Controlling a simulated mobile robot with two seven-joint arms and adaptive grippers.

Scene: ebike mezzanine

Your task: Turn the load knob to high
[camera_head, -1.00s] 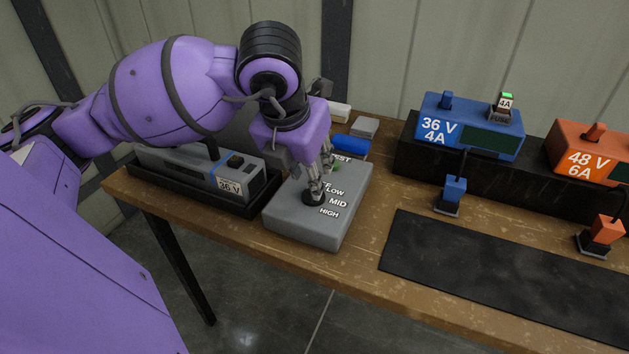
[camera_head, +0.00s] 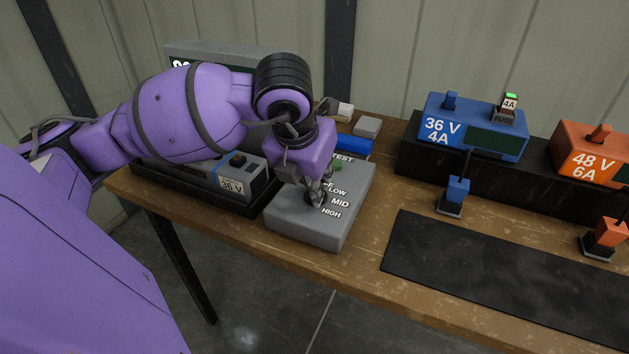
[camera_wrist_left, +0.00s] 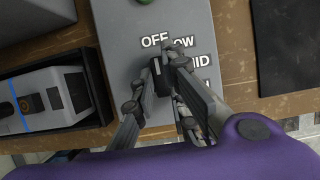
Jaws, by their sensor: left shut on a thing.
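The load knob (camera_wrist_left: 159,80) is a small dark knob on top of a grey box (camera_head: 300,226) labelled OFF, LOW, MID and HIGH. My left gripper (camera_wrist_left: 158,68) comes down over the box and is shut on the knob, one finger on each side. In the wrist view a pale mark on the knob lies near the OFF label (camera_wrist_left: 154,41); the exact pointing is hard to tell. In the head view the fingers (camera_head: 320,190) mostly hide the knob, while MID (camera_head: 341,203) and HIGH (camera_head: 331,212) show beside it. My right gripper is not in view.
A grey 36 V battery (camera_head: 247,177) lies in a black tray left of the box. A blue 36 V charger (camera_head: 472,125) and an orange 48 V charger (camera_head: 585,150) stand at the right. A black mat (camera_head: 480,270) lies in front of them.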

